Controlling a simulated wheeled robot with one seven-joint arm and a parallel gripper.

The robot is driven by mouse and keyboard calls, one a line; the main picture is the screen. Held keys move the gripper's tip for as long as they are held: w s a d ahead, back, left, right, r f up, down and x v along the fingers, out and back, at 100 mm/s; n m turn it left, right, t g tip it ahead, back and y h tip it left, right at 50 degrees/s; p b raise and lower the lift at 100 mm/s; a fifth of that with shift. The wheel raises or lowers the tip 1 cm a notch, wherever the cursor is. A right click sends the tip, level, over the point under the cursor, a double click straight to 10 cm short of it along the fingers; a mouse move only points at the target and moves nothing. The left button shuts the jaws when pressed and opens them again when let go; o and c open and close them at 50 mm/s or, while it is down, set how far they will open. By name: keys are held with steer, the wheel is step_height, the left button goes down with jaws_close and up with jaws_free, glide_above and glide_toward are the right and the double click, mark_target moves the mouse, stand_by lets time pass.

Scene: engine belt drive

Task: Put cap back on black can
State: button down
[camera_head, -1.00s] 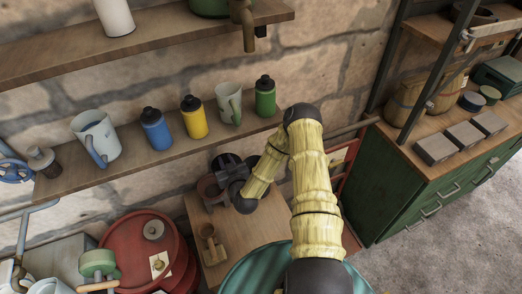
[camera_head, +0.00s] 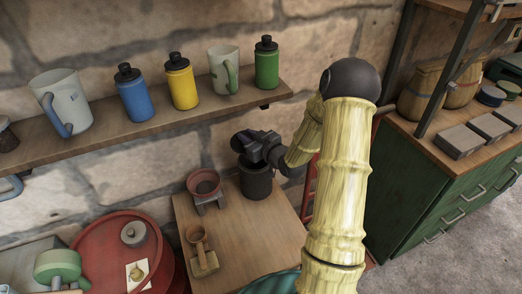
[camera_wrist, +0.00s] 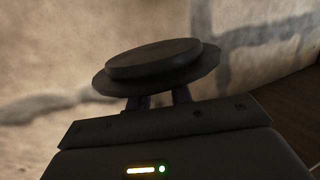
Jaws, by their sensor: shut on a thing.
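The black can (camera_head: 256,184) stands upright on the low wooden table in the head view, and its top is partly covered by my gripper. My gripper (camera_head: 256,147) is just above the can, reaching in from the right. In the wrist view my gripper (camera_wrist: 160,101) is shut on the cap (camera_wrist: 156,62), a dark round disc with a raised smaller top. The cap sits at the fingertips, tilted slightly in that picture. I cannot tell from the head view whether the cap touches the can.
A reddish-brown bowl on a stand (camera_head: 205,186) is left of the can. A wooden holder with a small cup (camera_head: 203,258) is nearer. A shelf (camera_head: 200,115) with several bottles and mugs runs above. A red drum (camera_head: 110,250) stands left, a green cabinet (camera_head: 430,195) right.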

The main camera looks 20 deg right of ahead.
mark_target(256, 174)
steer(key=shift+s+d+f+b, duration=0.2)
steer(key=shift+s+d+b, duration=0.05)
steer(key=shift+d+b, duration=0.2)
steer(key=shift+s+d+f+b, duration=0.2)
steer(key=shift+d+b, duration=0.1)
steer(key=shift+b, duration=0.15)
steer(key=shift+s+d+r, duration=0.15)
steer(key=shift+r, duration=0.05)
steer(key=shift+f+b, duration=1.85)
steer(key=shift+f, duration=0.65)
steer(key=shift+f+b, duration=0.75)
steer(key=c, duration=1.2)
jaws_free()
steer(key=shift+o, duration=0.2)
